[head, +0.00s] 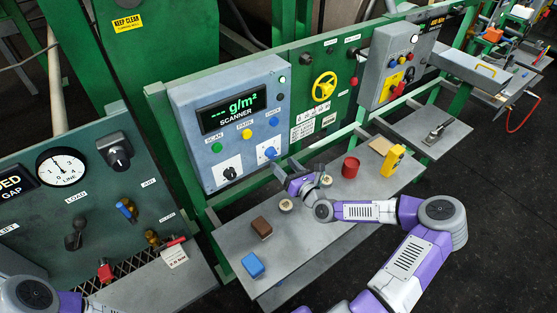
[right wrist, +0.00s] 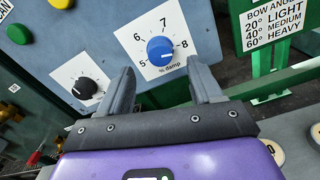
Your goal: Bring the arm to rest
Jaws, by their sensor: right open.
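My right gripper (head: 297,174) is at the lower right of the grey-blue scanner panel (head: 190,125), above the shelf. In the right wrist view the right gripper (right wrist: 162,66) has its two fingers apart with nothing between them. I cannot tell how far the fingertips are from the panel. The right arm (head: 365,211) reaches in from the lower right over the shelf. My left gripper is out of view.
The grey shelf (head: 310,232) below holds a brown block (head: 261,227), a blue block (head: 252,265), a red cup (head: 350,167) and a yellow device (head: 393,160). A black knob (right wrist: 88,88) is left of the blue one. A gauge panel (head: 75,215) stands at left; dark floor (head: 480,220) is clear at right.

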